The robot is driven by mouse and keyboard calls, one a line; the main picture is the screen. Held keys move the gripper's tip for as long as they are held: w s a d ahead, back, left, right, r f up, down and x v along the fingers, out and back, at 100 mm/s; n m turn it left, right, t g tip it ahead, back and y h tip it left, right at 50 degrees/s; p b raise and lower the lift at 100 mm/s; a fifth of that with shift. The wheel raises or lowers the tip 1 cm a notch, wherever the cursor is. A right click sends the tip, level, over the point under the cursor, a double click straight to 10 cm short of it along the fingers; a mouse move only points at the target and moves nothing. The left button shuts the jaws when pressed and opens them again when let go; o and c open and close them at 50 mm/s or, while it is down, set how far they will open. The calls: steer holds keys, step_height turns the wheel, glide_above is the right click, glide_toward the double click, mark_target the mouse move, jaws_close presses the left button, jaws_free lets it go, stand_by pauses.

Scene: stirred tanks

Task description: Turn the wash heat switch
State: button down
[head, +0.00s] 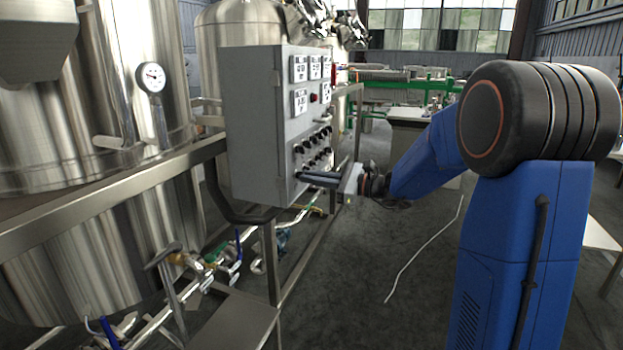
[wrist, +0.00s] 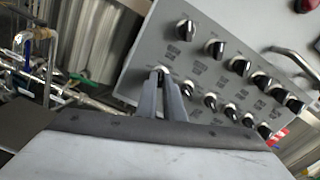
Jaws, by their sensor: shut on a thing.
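The grey control cabinet (head: 252,125) carries rows of black rotary switches (head: 312,149) low on its front. In the wrist view, the knobs (wrist: 215,47) have pale pointers, with small labels too blurred to read, so I cannot tell by name which one is the wash heat switch. My gripper (wrist: 161,75) is at the near end of the lower row, with its fingers shut on the end switch there. The fingers hide most of that knob. In the head view, my gripper (head: 301,176) reaches the panel's lower near corner from the right.
Steel tanks (head: 85,90) and a frame rail (head: 110,187) stand at the left. Valves and pipes (head: 205,262) lie below the cabinet. A cabinet handle (wrist: 296,62) is beyond the knobs. The floor right of the cabinet is mostly open, with a white line or cable on it.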

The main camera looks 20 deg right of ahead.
steer(key=shift+n, duration=3.9)
steer(key=c, duration=1.9)
jaws_free()
steer(key=shift+o, duration=0.2)
steer(key=shift+s+d, duration=0.1)
steer(key=shift+d, duration=0.05)
steer(key=v, duration=1.7)
